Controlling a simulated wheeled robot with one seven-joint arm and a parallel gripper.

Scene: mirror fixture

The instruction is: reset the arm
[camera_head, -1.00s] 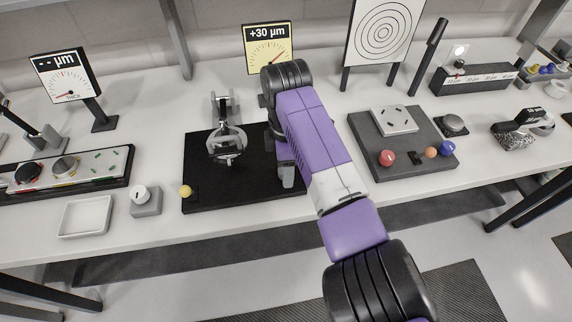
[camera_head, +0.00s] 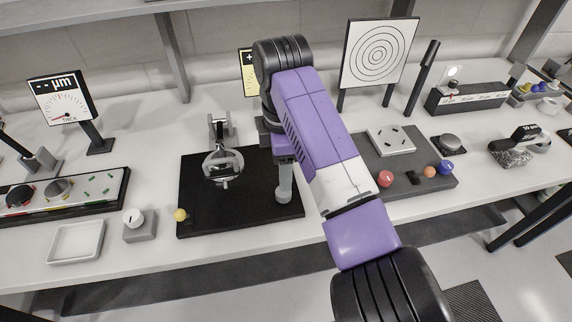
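My purple and black arm (camera_head: 315,125) rises from the bottom right and bends at a black joint over the right part of the black board. Below that joint a grey piece (camera_head: 284,180) points down toward the board; it seems to be the end of my arm with my gripper. I cannot make out separate fingertips, whether it touches the board, or anything held. The grey metal mirror fixture (camera_head: 222,166) stands on the black board (camera_head: 225,220), left of my arm and apart from it.
A knob box (camera_head: 138,226) and a white tray (camera_head: 76,243) stand further left. A dial sign (camera_head: 247,75) is partly hidden behind my arm. A grey plate (camera_head: 440,180) with coloured balls lies right.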

